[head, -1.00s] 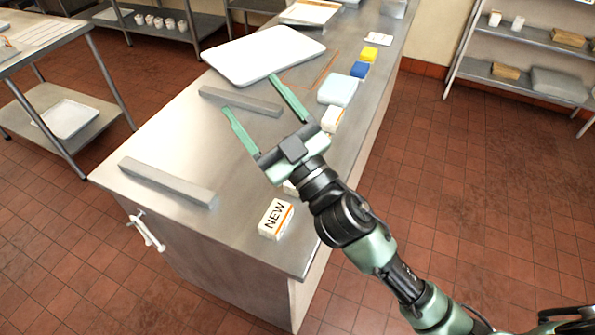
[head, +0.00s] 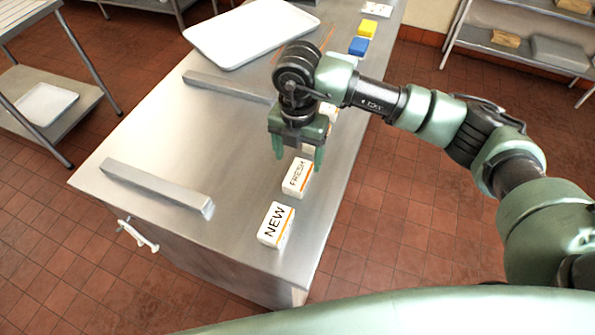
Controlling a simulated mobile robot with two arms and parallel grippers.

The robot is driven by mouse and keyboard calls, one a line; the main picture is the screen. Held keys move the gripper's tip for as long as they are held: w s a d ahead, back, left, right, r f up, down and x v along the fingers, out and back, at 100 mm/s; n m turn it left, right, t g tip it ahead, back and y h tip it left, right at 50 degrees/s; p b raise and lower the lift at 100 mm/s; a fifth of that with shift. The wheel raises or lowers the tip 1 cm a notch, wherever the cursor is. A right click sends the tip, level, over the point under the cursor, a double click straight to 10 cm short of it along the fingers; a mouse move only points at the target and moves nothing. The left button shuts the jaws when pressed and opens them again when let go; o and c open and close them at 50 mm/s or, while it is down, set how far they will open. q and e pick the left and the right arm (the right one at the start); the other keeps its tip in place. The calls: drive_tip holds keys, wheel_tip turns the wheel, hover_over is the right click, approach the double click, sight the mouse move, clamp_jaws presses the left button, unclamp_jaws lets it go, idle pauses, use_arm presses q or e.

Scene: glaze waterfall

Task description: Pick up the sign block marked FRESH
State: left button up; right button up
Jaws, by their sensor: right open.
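The sign block marked FRESH (head: 297,178) is white with an orange stripe and lies on the steel counter (head: 240,160) in the head view. My right gripper (head: 298,163) points down at the far end of this block, with its green fingers apart and nothing seen between them. I cannot tell whether a finger touches the block. The block marked NEW (head: 275,225) lies nearer, close to the counter's front right corner. Part of another white block (head: 328,110) shows behind my right gripper. My left gripper is not in view.
Two grey bars (head: 157,185) and (head: 228,87) lie on the counter to the left. A white tray (head: 250,35) lies farther back. A blue block (head: 359,46) and a yellow block (head: 369,26) sit near the right edge. The counter between the bars is clear.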

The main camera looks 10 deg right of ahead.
sight(299, 173)
drive_tip(key=shift+s+f+p, duration=0.2)
drive_tip(key=shift+f+p, duration=0.25)
drive_tip(key=shift+f, duration=0.4)
wheel_tip(299, 173, down, 5)
drive_tip(key=shift+r+p, duration=0.15)
drive_tip(key=shift+p, duration=1.1)
drive_tip(key=shift+f, duration=0.2)
drive_tip(key=shift+w, duration=0.1)
drive_tip(key=c, duration=1.4)
drive_tip(key=shift+c, duration=0.3)
drive_tip(key=shift+r, duration=0.15)
